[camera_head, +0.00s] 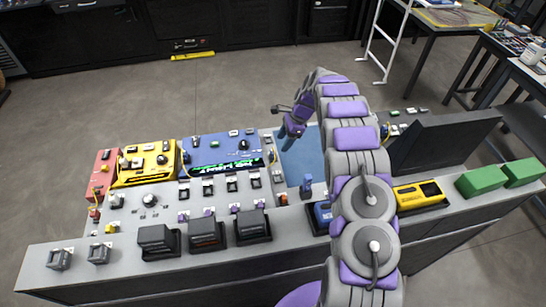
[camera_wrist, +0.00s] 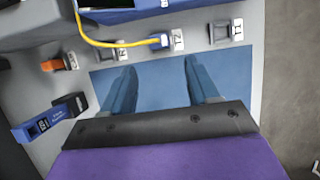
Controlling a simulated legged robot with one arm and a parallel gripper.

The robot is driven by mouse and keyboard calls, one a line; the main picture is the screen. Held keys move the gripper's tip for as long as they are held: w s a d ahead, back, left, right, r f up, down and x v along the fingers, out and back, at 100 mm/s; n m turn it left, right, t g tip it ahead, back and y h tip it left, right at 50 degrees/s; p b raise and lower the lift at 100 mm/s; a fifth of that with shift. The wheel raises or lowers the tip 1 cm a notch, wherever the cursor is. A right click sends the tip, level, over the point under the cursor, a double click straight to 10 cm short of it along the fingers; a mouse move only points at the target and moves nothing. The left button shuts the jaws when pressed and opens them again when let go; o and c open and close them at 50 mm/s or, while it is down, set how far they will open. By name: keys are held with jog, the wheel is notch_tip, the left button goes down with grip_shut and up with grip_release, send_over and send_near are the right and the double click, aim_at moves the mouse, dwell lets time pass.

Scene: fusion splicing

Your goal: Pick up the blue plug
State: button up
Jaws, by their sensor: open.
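A small blue plug (camera_wrist: 158,41) sits on the end of a yellow cable in the wrist view, at a pale socket beyond my fingertips. I cannot tell how deep it sits in the socket. My gripper (camera_wrist: 158,66) is open, with its two blue fingers apart over the blue mat (camera_wrist: 160,90) and nothing between them. The plug lies just past the fingertips, roughly between their lines. In the head view my gripper (camera_head: 286,143) hangs over the left part of the mat (camera_head: 298,165); the plug cannot be made out there.
A blue and black device (camera_wrist: 50,120) stands left in the wrist view. An orange connector (camera_wrist: 61,63) and pale sockets (camera_wrist: 228,31) flank the plug. The head view shows yellow (camera_head: 147,165) and blue (camera_head: 222,150) panels, and a dark screen (camera_head: 440,142) right of my arm.

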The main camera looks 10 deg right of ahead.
aim_at(274, 151)
jog(key=b+x, duration=0.1)
jog(key=x, duration=0.2)
jog(key=a+b+x, duration=0.1)
jog(key=x, duration=0.3)
jog(key=shift+w+a+r, duration=0.1)
jog(key=shift+r, duration=0.15)
grip_shut()
notch_tip(274, 151, up, 10)
jog(key=p, duration=0.2)
dwell(0.7)
jog(key=c, duration=0.6)
grip_release()
jog(key=shift+c, duration=0.2)
jog(key=c, duration=0.5)
jog(key=shift+p, duration=0.3)
grip_shut()
